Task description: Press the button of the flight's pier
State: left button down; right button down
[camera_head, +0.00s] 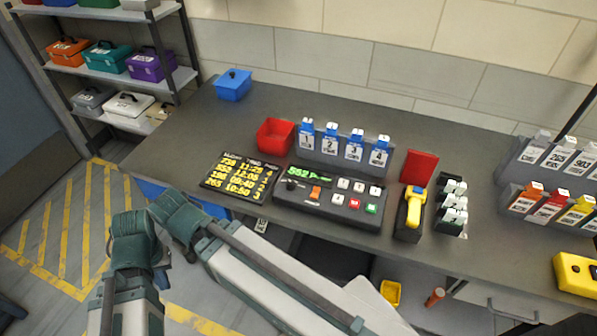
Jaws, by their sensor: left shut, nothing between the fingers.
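A black control panel (328,204) lies on the grey bench. Its green display (304,172) seems to read 552. It has several white buttons (359,187) with small marks, a red button (354,204), a green button (371,208), an orange switch (315,193) and a dark knob (291,185). A black board (238,178) with yellow rows of flight numbers and times lies left of it; its pier column is too small to read surely. My left gripper (190,255) shows only slightly, shut and empty, below the bench's front edge, apart from the panel. My right gripper is not visible.
Blue-topped numbered holders (330,150) stand behind the panel, with a red bin (275,137) to their left. A yellow-and-black scanner (413,213) and a red card (419,167) stand to the right. A blue box (233,85) sits at the back left. The bench's left part is clear.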

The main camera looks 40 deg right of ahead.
aim_at(343, 184)
jog(key=k+z, duration=0.25)
jog(key=z, duration=0.2)
jog(key=k+l+z, duration=0.1)
jog(key=k+z, duration=0.15)
jog(key=z, duration=0.2)
jog(key=k+l+z, duration=0.15)
jog(key=z, duration=0.3)
jog(key=k, duration=0.05)
